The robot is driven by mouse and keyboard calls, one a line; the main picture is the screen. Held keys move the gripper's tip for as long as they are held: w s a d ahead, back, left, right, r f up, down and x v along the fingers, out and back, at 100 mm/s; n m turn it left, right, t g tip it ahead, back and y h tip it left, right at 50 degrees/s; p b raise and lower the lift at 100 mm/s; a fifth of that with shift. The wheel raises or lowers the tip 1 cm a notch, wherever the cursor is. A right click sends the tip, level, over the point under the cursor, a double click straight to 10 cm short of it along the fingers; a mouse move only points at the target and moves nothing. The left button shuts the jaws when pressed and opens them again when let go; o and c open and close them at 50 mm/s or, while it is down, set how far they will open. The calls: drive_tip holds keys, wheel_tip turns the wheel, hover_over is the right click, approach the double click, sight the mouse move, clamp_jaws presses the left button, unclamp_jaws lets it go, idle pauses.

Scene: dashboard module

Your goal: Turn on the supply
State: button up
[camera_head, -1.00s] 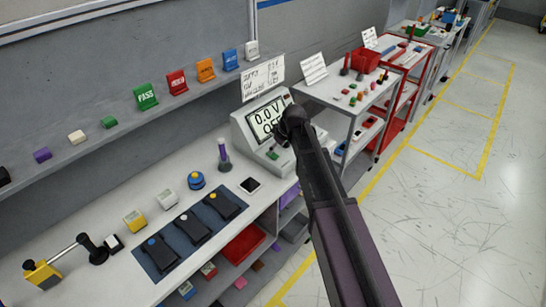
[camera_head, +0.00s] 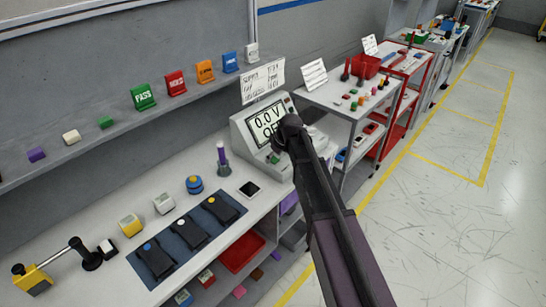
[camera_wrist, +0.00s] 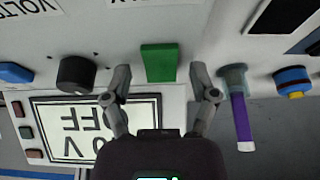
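The supply (camera_head: 240,128) is a pale grey bench unit whose display (camera_head: 268,121) reads 0.0 V and OFF. In the wrist view its display (camera_wrist: 95,125) appears upside down, with a green block-shaped control (camera_wrist: 159,62) and a black round knob (camera_wrist: 76,74) above it in the picture. My gripper (camera_wrist: 160,80) is open, its two fingers apart on either side of the green control in that view. I cannot tell whether they touch it. In the head view my arm covers part of the supply and the gripper is mostly hidden.
A shelf (camera_head: 110,140) with coloured signs runs behind. A trolley (camera_head: 335,105) stands to the right; the floor beyond is clear.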

clamp_jaws()
drive_tip(key=shift+w+a+r+g+h+p, duration=0.1)
drive_tip(key=shift+w+a+g+h+p, duration=0.15)
drive_tip(key=shift+g+h+p, duration=0.55)
drive_tip(key=shift+g+h, duration=0.6)
drive_tip(key=shift+h, duration=0.5)
drive_tip(key=shift+o, duration=1.1)
unclamp_jaws()
